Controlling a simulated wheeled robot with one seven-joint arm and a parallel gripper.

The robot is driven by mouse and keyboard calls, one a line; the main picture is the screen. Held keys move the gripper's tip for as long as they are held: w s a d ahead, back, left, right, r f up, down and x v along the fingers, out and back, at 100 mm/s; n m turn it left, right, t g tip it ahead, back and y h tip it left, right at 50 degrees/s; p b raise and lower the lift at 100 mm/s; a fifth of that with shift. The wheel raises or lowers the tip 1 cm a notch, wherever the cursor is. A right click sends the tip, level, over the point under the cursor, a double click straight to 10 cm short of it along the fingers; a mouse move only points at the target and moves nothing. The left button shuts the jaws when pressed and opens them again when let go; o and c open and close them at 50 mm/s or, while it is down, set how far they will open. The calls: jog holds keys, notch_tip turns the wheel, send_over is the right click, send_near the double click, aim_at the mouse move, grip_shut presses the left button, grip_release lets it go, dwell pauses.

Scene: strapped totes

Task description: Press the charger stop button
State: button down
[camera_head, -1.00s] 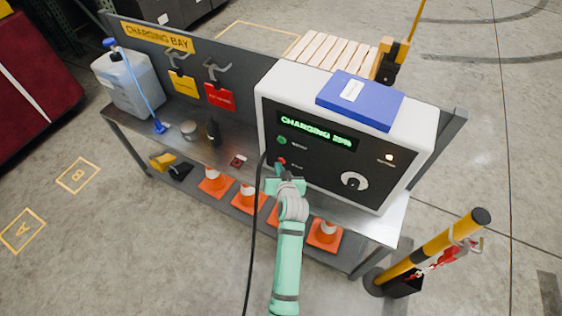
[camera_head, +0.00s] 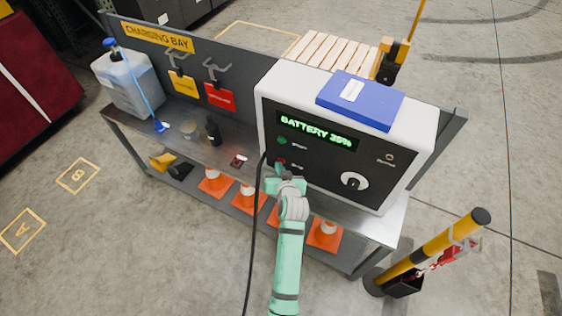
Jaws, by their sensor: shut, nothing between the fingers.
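The charger (camera_head: 268,95) is a white box with a black front panel on the bench. A green start button (camera_head: 282,141) sits on the panel's left side. The red stop button (camera_head: 281,161) is just below it and looks dark and partly covered. The indicator lamp (camera_head: 390,157) at the panel's right is unlit. My gripper (camera_head: 281,171) is shut and empty, its tip at or just in front of the stop button. I cannot tell whether it touches.
A black cable (camera_head: 256,220) hangs from the charger's left side, close to my arm. A round knob (camera_head: 354,182) is on the panel's right. A blue binder (camera_head: 361,101) lies on top. Orange cones (camera_head: 327,235) stand on the lower shelf.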

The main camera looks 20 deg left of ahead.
jog(key=shift+s, duration=0.65)
jog(key=shift+a, duration=0.1)
jog(key=s, duration=0.5)
jog(key=shift+a, duration=0.4)
